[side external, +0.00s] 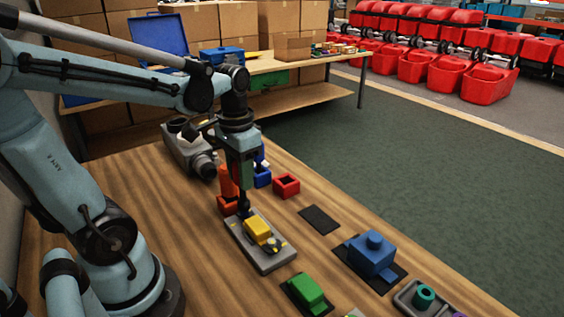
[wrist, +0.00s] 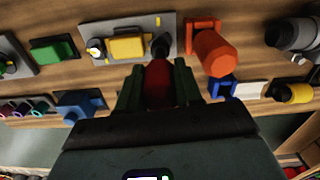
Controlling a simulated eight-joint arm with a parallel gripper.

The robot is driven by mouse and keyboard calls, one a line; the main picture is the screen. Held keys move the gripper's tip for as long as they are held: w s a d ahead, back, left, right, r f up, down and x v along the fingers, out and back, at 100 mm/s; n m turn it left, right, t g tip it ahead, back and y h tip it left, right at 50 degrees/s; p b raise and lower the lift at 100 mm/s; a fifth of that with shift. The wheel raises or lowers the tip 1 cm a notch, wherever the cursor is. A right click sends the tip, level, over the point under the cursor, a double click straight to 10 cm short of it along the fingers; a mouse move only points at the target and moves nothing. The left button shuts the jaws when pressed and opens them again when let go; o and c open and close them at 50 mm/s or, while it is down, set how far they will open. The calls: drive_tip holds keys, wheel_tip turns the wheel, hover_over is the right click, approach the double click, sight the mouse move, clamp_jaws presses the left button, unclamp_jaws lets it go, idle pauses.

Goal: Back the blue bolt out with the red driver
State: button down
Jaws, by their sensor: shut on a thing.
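My gripper (wrist: 158,75) is shut on the red driver (wrist: 158,88), whose red handle shows between the fingers in the wrist view. In the side view my gripper (side external: 242,178) points down, and the driver's dark shaft (side external: 243,203) stands about upright at the far end of a grey plate (side external: 280,262). In the wrist view its dark tip end is at the plate (wrist: 125,22), beside a yellow block (wrist: 127,46). I cannot make out the blue bolt; the driver's end may cover it. Whether the tip is seated cannot be told.
An orange cylinder (side external: 227,180) stands in an orange holder close beside my gripper. A blue holder (side external: 262,178) and an empty red holder (side external: 286,186) are behind. A green block (side external: 308,291), a blue block (side external: 371,254) and a grey machine (side external: 190,150) also stand on the table.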

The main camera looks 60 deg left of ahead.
drive_tip(key=m, duration=0.4)
drive_tip(key=shift+m, duration=0.3)
drive_tip(key=m, duration=1.1)
drive_tip(key=shift+m, duration=0.3)
drive_tip(key=m, duration=1)
drive_tip(key=shift+w+m, duration=0.1)
drive_tip(key=shift+m, duration=0.2)
drive_tip(key=m, duration=0.3)
drive_tip(key=shift+m, duration=0.4)
drive_tip(key=shift+f, duration=0.95)
